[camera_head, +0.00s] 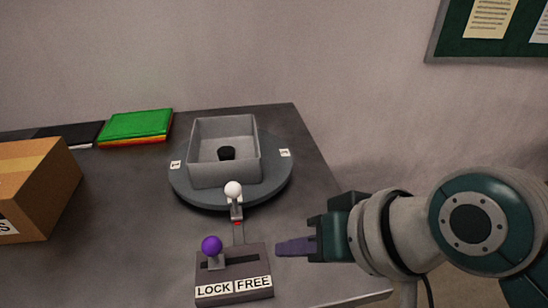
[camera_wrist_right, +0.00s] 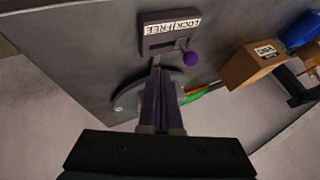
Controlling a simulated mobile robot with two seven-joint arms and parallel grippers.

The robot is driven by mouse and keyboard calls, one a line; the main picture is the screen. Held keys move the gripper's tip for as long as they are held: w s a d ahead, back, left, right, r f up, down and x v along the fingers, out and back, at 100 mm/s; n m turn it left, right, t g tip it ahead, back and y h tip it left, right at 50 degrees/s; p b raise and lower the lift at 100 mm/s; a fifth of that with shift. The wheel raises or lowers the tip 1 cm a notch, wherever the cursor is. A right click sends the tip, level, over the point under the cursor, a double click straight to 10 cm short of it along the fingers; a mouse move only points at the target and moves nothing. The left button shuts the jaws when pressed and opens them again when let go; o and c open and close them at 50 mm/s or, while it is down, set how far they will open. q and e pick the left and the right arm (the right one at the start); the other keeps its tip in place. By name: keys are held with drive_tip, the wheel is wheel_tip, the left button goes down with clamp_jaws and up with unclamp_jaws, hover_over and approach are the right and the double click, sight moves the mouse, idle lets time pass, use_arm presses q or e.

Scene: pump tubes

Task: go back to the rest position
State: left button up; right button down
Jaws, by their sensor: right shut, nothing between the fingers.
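My right gripper (camera_head: 280,248) is shut and empty, just right of the lock box (camera_head: 234,289) in the head view. Its closed fingers also show in the right wrist view (camera_wrist_right: 157,72). The lock box has LOCK and FREE labels and a purple-knobbed lever (camera_head: 212,245) at the LOCK side. Behind it a white-knobbed lever (camera_head: 233,190) stands at the front of a round grey turntable (camera_head: 180,190). A grey open bin (camera_head: 225,172) sits on the turntable with a small dark round thing inside. My left gripper is not in view.
A cardboard box (camera_head: 40,185) stands at the left of the dark table (camera_head: 120,230). Green folders (camera_head: 137,125) lie at the back left beside a dark flat item (camera_head: 68,136). The table's right edge runs close to my right arm. A green board (camera_head: 490,40) hangs on the wall.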

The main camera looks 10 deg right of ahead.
drive_tip(key=shift+v, duration=0.85)
drive_tip(key=s+d+r+n+g+h+p, duration=0.1)
drive_tip(key=s+d+r+h+p, duration=0.1)
drive_tip(key=s+d+r+p, duration=0.5)
drive_tip(key=s+d+r+n+g+h+p, duration=0.2)
drive_tip(key=s+d+r+h+p, duration=0.15)
drive_tip(key=s, duration=0.55)
wheel_tip(320, 180, up, 36)
drive_tip(key=p, duration=3.4)
drive_tip(key=shift+w+y+p, duration=0.15)
drive_tip(key=shift+y+p, duration=0.15)
drive_tip(key=shift+y, duration=0.05)
drive_tip(key=shift+a+r, duration=0.15)
